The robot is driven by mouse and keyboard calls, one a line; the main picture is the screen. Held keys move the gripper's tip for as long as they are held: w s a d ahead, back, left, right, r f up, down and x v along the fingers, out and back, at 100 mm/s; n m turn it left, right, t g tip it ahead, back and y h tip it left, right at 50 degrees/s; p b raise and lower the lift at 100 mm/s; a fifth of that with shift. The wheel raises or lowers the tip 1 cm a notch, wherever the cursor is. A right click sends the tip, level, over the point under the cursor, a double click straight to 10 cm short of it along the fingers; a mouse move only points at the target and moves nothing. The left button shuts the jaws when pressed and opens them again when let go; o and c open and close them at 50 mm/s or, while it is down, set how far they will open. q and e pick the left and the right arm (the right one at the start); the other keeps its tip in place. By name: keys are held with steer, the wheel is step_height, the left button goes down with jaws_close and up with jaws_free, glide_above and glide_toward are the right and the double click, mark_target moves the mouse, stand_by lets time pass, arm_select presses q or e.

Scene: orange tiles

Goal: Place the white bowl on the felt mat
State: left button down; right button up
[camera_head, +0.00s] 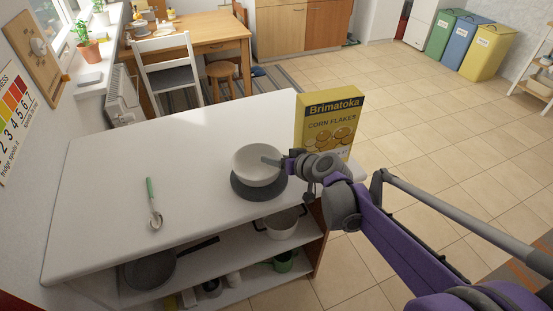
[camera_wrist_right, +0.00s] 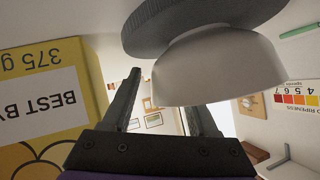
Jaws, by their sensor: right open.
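The white bowl (camera_head: 247,174) stands upright over the round dark grey felt mat (camera_head: 262,194), near the counter's right front edge. In the right wrist view, which is upside down, the bowl's base (camera_wrist_right: 220,45) meets the mat (camera_wrist_right: 160,28) with no clear gap. My right gripper (camera_head: 272,160) is at the bowl's right rim, with a finger reaching over the bowl's opening. In the wrist view the fingers (camera_wrist_right: 160,98) are spread apart, and the bowl's wall hides one fingertip. My left gripper is not in view.
A yellow corn flakes box (camera_head: 331,116) stands right behind my right gripper. A green-handled spoon (camera_head: 152,205) lies on the left of the white counter (camera_head: 110,170). A pot (camera_head: 282,226) and a pan (camera_head: 150,270) are on the shelf below. The counter's middle is clear.

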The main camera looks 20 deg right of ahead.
steer(key=p+v, duration=0.1)
steer(key=v, duration=1.1)
steer(key=s+a+f+g+h, duration=0.2)
steer(key=s+f, duration=0.4)
steer(key=s, duration=0.4)
steer(key=s+a+f+g+h, duration=0.2)
steer(key=s+a+f+g, duration=0.2)
steer(key=s+f, duration=0.3)
steer(key=s, duration=0.2)
steer(key=shift+s+a+f, duration=0.35)
steer(key=shift+a, duration=0.05)
